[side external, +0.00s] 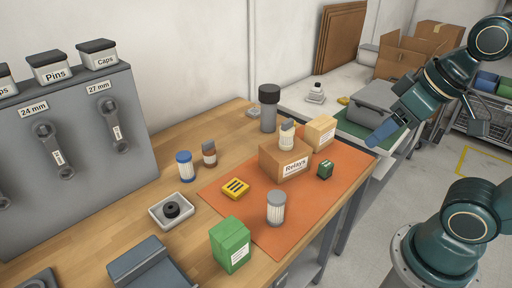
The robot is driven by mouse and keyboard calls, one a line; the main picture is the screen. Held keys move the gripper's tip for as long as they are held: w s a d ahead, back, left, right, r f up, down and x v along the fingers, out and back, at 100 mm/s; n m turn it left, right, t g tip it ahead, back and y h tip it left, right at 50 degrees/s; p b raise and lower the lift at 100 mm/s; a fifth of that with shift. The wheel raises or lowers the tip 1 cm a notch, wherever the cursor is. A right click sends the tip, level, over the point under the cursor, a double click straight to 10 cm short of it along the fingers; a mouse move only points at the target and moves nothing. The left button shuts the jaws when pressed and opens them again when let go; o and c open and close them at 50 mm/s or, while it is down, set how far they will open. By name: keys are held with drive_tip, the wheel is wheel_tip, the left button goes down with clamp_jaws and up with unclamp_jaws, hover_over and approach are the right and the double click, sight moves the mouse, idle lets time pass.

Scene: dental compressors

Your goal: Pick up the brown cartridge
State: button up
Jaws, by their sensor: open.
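A small cartridge with a brown body, a pale band and a greyish-brown top (209,153) stands upright on the wooden bench, just behind a blue-capped white cartridge (185,166). It looks like the brown cartridge; nothing covers it. My gripper (384,132) is at the right, raised near the bench's right edge, far from the cartridge. It is open and I see nothing held in it. Its fingertips are small and hard to make out.
An orange mat (235,204) holds a Relays box (287,163), a yellow block (236,188) and a grey-capped cartridge (276,207). A dark-capped grey cylinder (268,110) stands behind. A tray (170,211), a green box (231,245) and a grey tool panel (75,150) are nearer the left.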

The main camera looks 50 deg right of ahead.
drive_tip(key=w+a+f, duration=0.2)
drive_tip(key=w+a, duration=0.1)
drive_tip(key=w, duration=1.1)
drive_tip(key=w+a+f, duration=0.2)
drive_tip(key=w, duration=1.1)
approach(210, 149)
drive_tip(key=shift+v, duration=1.2)
drive_tip(key=shift+s+f, duration=0.1)
drive_tip(key=shift+s, duration=0.05)
drive_tip(key=shift+x, duration=4.3)
